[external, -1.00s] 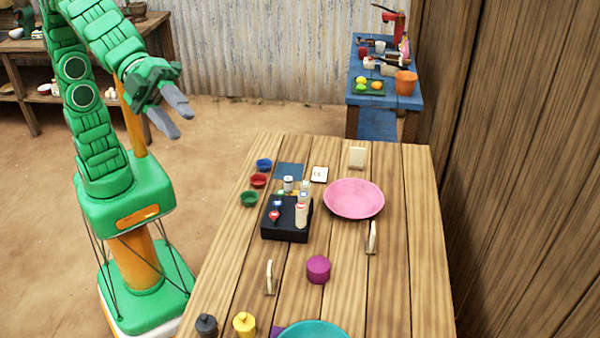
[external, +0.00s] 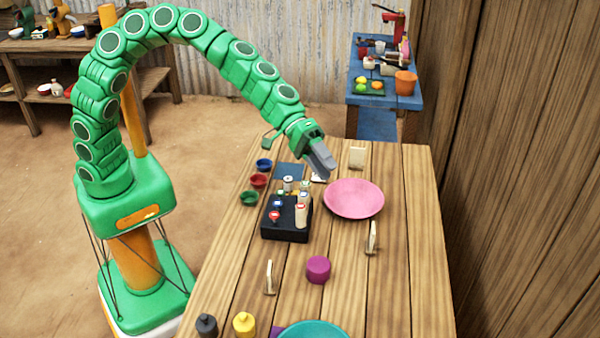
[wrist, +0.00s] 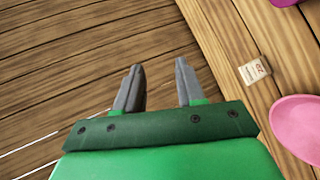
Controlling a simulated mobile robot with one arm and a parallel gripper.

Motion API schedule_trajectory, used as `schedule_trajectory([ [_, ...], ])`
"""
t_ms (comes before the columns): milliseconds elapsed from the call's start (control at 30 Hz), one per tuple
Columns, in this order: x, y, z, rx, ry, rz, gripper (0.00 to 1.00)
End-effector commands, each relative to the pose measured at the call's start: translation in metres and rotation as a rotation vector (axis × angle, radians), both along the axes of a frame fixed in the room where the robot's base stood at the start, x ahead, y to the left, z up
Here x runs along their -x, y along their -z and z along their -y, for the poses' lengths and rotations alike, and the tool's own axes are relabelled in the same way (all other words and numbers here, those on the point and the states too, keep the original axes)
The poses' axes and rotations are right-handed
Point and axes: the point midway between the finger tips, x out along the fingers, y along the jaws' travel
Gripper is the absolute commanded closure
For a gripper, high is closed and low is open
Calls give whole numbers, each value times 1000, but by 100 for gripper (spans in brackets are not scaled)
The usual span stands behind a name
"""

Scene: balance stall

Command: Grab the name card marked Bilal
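Three pale cards stand on the wooden table: one at the back (external: 357,157), one right of centre (external: 371,238) and one near the front (external: 269,278). I cannot read a name on any of them in the external view. My gripper (external: 325,166) is over the back of the table, left of the back card and above the plate's far edge. In the wrist view my gripper (wrist: 158,88) has its fingers apart with nothing between them.
The pink plate (external: 354,199) lies near the back cards. A black block (external: 287,232) holding several small bottles is left of it. A magenta cylinder (external: 318,269) stands between the front cards. A plank wall (external: 510,180) rises to the right.

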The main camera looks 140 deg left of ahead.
Motion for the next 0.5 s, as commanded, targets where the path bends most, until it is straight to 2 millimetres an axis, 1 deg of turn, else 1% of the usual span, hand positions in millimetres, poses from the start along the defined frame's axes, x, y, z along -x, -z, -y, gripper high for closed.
schedule_trajectory([
  [33, 11, 16, -28, 110, -85, 18, 62],
  [67, 18, 23, -43, 178, -135, 35, 62],
  [100, 28, 34, -64, 267, -204, 57, 62],
  [167, 45, 52, -96, 400, -309, 92, 62],
  [200, 58, 64, -117, 489, -380, 119, 62],
  [267, 80, 82, -148, 616, -487, 165, 62],
  [300, 97, 96, -169, 701, -560, 197, 62],
  [367, 125, 118, -200, 826, -671, 249, 62],
  [400, 145, 132, -219, 908, -745, 290, 62],
  [467, 178, 155, -246, 1025, -853, 352, 62],
  [500, 199, 171, -261, 1097, -922, 391, 62],
])
